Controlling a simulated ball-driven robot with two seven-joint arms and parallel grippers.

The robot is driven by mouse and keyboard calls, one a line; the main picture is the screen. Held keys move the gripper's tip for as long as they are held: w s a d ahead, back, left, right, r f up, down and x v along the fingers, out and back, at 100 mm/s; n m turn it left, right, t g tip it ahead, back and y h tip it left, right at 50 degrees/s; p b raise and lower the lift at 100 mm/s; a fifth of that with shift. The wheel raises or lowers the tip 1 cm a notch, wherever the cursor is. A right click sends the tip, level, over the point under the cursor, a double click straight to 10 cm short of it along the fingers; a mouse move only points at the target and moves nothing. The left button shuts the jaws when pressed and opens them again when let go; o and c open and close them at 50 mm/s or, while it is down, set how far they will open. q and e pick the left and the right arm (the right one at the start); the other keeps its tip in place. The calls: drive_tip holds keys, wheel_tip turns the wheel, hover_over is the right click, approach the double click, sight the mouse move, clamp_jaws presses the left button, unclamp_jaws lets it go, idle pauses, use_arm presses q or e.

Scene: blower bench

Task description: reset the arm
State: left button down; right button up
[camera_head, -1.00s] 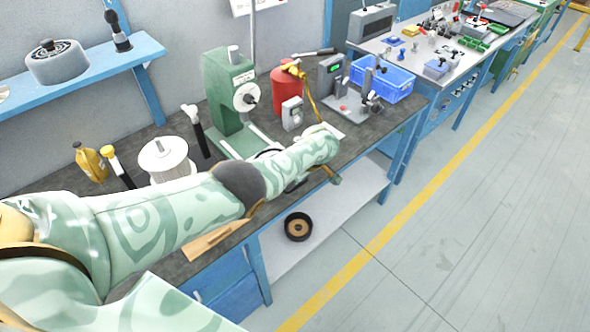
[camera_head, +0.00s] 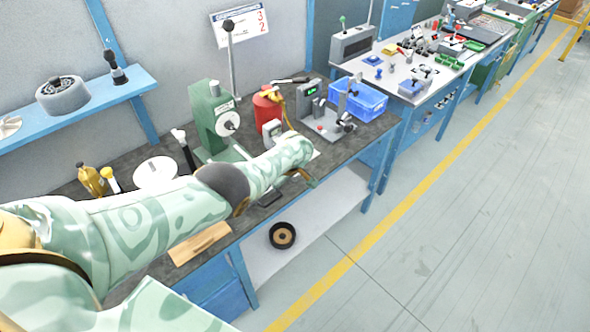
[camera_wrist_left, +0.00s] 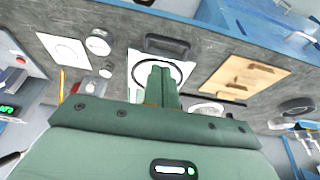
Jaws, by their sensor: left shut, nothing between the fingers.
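My left arm, in pale green patterned covering, reaches from the lower left of the head view out over the dark workbench (camera_head: 165,143). My left gripper (camera_wrist_left: 163,88) shows in the wrist view with its two green fingers together and nothing between them. Its tips appear in front of a white sheet with a black ring (camera_wrist_left: 136,63); I cannot tell the height above it. In the head view the arm's end is near the bench's front edge and the fingers are not clear. My right gripper is not in view.
A green press (camera_head: 208,122), red canister (camera_head: 266,108), blue bin (camera_head: 358,100) and white spool (camera_head: 155,172) stand on the bench. A wooden board (camera_head: 200,244) lies at its front edge. A black ring (camera_head: 282,235) is on the lower shelf. The floor at right is clear.

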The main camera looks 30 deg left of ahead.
use_arm(q)
drive_tip(key=w+d+f+m+t+h+b, duration=0.1)
drive_tip(key=w+d+f+m+t+h, duration=0.2)
drive_tip(key=m, duration=0.5)
drive_tip(key=s+d+f+m+t+b, duration=0.1)
drive_tip(key=s+f+m+b, duration=0.25)
drive_tip(key=s+f, duration=0.55)
drive_tip(key=s+d+f+m+t+b, duration=0.15)
drive_tip(key=s+f+m, duration=0.35)
drive_tip(key=f, duration=0.6)
drive_tip(key=s+f+g+b, duration=0.2)
drive_tip(key=s+f, duration=0.3)
drive_tip(key=s, duration=0.9)
drive_tip(key=s+f+g+b, duration=0.2)
drive_tip(key=s+f, duration=0.4)
drive_tip(key=s, duration=0.8)
drive_tip(key=s+f+g+b, duration=0.2)
drive_tip(key=s+f, duration=0.4)
drive_tip(key=s, duration=0.9)
drive_tip(key=shift+d+m+h, duration=0.2)
drive_tip(key=shift+m+h, duration=0.15)
drive_tip(key=shift+h, duration=0.05)
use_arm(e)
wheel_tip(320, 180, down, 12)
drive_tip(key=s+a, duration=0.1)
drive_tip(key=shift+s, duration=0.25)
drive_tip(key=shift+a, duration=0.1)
